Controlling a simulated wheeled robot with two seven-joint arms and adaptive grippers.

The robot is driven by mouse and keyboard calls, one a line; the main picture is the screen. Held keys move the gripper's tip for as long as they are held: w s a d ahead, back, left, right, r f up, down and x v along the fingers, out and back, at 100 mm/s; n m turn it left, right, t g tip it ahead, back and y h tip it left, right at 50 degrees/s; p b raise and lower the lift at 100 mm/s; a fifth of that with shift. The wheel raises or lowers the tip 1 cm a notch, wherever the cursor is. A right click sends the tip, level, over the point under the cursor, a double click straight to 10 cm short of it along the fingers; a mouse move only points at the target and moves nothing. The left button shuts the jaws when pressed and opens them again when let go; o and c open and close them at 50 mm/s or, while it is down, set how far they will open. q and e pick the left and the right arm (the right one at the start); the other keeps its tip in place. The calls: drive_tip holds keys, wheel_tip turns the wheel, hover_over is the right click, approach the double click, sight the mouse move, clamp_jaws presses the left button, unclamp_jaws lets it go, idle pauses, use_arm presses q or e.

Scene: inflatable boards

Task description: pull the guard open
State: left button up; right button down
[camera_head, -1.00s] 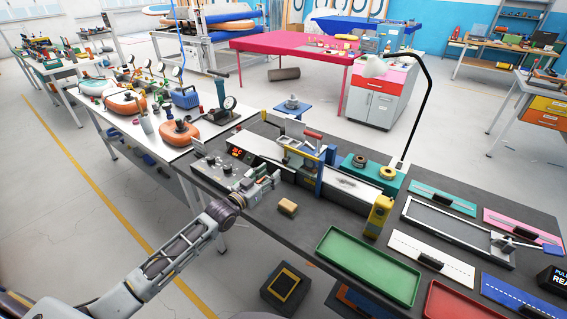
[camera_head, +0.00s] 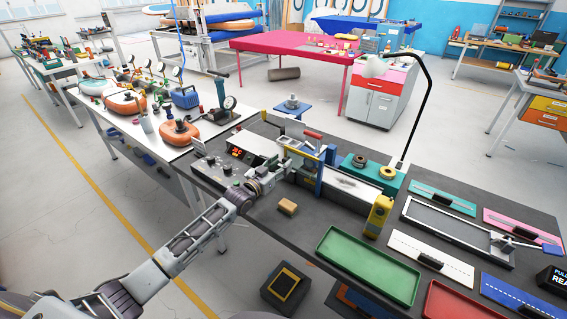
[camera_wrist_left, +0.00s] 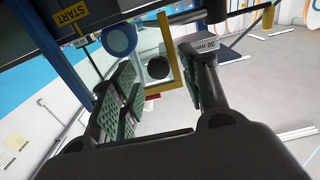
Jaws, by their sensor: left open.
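The press machine (camera_head: 318,170) with a blue frame and a red-topped lever stands on the dark bench. A yellow bar, seemingly the guard's edge, shows in the left wrist view (camera_wrist_left: 175,60) as an L shape. My left gripper (camera_head: 285,163) is at the left side of the machine. In the left wrist view its green-padded fingers (camera_wrist_left: 157,88) are apart, and the yellow bar appears between them or just beyond. I cannot tell whether they touch it. The rest of the guard is hard to make out. My right gripper is not in view.
A yellow device (camera_head: 378,216) and a green tray (camera_head: 368,264) are to the right. A blue beam crosses close by in the wrist view.

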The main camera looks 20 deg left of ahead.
use_arm(q)
drive_tip(key=shift+x, duration=1.1)
clamp_jaws()
